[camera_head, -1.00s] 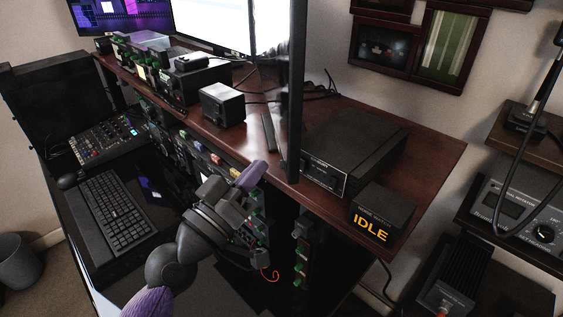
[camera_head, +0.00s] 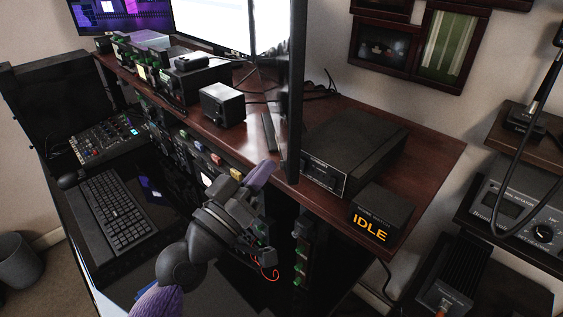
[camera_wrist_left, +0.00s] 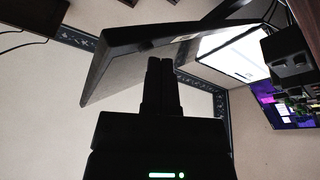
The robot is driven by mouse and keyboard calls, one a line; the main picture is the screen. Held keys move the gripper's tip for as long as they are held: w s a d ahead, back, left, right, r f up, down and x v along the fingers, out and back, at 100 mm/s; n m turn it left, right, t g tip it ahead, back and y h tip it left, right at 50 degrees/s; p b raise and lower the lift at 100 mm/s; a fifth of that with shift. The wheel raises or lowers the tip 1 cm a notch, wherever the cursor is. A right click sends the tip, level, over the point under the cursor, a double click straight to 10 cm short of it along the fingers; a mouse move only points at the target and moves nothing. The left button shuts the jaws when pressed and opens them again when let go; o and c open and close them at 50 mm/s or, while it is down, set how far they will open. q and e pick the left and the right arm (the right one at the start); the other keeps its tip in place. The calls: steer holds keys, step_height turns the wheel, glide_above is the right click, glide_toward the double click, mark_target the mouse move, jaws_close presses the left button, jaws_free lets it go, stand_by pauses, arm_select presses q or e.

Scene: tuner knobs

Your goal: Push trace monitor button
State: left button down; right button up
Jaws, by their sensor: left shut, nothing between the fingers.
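A small black box (camera_head: 380,215) with orange "IDLE" lettering stands near the front right corner of the wooden shelf; its small label is too faint to read surely. I cannot make out a separate button. My left gripper (camera_head: 262,173) is in front of the shelf's front edge, left of the box and clearly apart from it. It is shut and empty. Its closed fingers show dark in the left wrist view (camera_wrist_left: 161,80), pointing toward a monitor panel. My right gripper is not in view.
A larger black unit (camera_head: 352,150) sits behind the IDLE box. A tall monitor (camera_head: 291,90) seen edge-on stands close to my left gripper. A small black cube (camera_head: 222,105) sits on the shelf (camera_head: 428,165). A keyboard (camera_head: 116,212) lies on the lower desk.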

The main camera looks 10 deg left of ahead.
arm_select(q)
steer(key=shift+d, duration=0.25)
steer(key=shift+a, duration=0.15)
steer(key=s+a+b, duration=0.2)
steer(key=a+b, duration=0.1)
steer(key=a, duration=0.4)
steer(key=shift+b, duration=0.35)
stand_by(0.5)
